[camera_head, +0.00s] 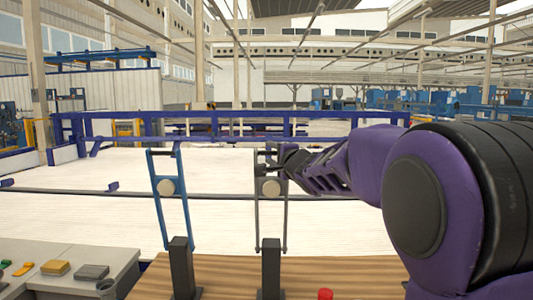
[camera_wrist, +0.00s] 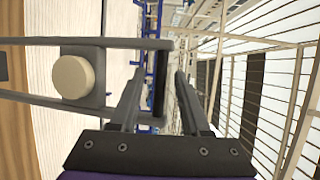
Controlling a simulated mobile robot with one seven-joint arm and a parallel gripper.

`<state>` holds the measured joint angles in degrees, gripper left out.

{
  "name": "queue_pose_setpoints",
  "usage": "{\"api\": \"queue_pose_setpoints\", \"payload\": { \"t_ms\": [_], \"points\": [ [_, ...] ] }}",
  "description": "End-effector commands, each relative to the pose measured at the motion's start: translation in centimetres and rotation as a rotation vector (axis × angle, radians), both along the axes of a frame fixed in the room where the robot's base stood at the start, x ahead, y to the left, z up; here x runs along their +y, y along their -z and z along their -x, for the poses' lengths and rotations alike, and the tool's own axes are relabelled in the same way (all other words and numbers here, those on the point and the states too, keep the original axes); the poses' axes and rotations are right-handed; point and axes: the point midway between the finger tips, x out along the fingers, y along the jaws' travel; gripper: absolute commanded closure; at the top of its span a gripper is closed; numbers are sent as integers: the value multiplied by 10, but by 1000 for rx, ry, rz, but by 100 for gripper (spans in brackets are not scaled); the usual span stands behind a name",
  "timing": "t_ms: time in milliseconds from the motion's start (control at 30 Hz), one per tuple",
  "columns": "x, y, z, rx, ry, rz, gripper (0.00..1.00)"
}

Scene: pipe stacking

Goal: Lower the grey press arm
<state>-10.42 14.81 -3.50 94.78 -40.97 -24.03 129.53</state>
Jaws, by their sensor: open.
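The grey press arm (camera_head: 257,215) stands upright on a dark post (camera_head: 270,270) in the head view, with a round cream disc (camera_head: 271,188) in its middle. Its top end is partly hidden by my gripper (camera_head: 284,160), which comes in from the right. In the wrist view the press arm's frame (camera_wrist: 110,43) enters from the left with the cream disc (camera_wrist: 73,77). Its end crossbar (camera_wrist: 160,100) lies between the open fingers of my gripper (camera_wrist: 159,72). I cannot tell whether either finger touches the bar.
A blue press arm (camera_head: 157,215) stands upright to the left of the grey one on its own post (camera_head: 182,270). A wooden surface (camera_head: 225,273) lies below. A console with buttons (camera_head: 60,270) is at lower left, and a red knob (camera_head: 325,294) is at the front.

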Motion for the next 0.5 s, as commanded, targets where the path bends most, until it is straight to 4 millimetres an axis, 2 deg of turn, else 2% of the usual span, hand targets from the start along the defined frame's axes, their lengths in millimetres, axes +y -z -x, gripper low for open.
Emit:
{"api": "queue_pose_setpoints", "payload": {
  "t_ms": [433,500],
  "points": [
    [-2,0,0,0,0,0,53],
    [-2,0,0,0,0,0,64]
  ]
}}
